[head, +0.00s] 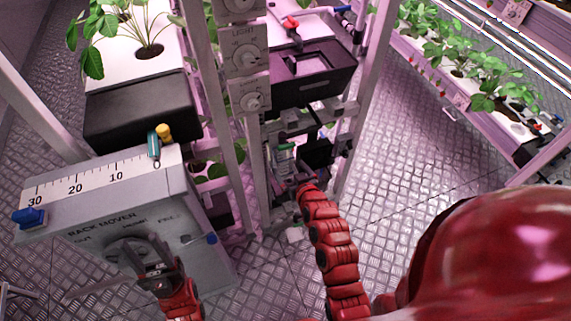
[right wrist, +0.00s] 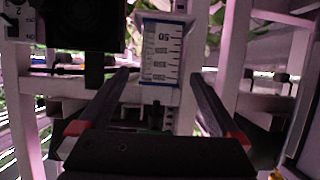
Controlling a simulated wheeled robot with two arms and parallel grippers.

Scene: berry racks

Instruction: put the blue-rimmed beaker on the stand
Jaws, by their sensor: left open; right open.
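In the right wrist view, a pale upright panel with dark graduation marks and blue edges (right wrist: 162,52) shows between and beyond the fingers; it looks like the blue-rimmed beaker, though its outline is unclear. My right gripper (right wrist: 160,78) is open and faces it, with no visible contact. In the head view, the red right arm reaches into the lower part of the middle rack, where a small green-and-white item (head: 284,157) shows; its gripper is hard to make out there. My left gripper (head: 138,250) is open at the front of the grey rack mover box. I cannot pick out the stand.
The rack mover box (head: 190,232) stands at left with a ruled top. Rack posts (head: 203,90) and a dark tray (head: 315,85) crowd the space around the right arm. A planter rack (head: 440,85) stands at the right. The metal floor (head: 420,150) between is clear.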

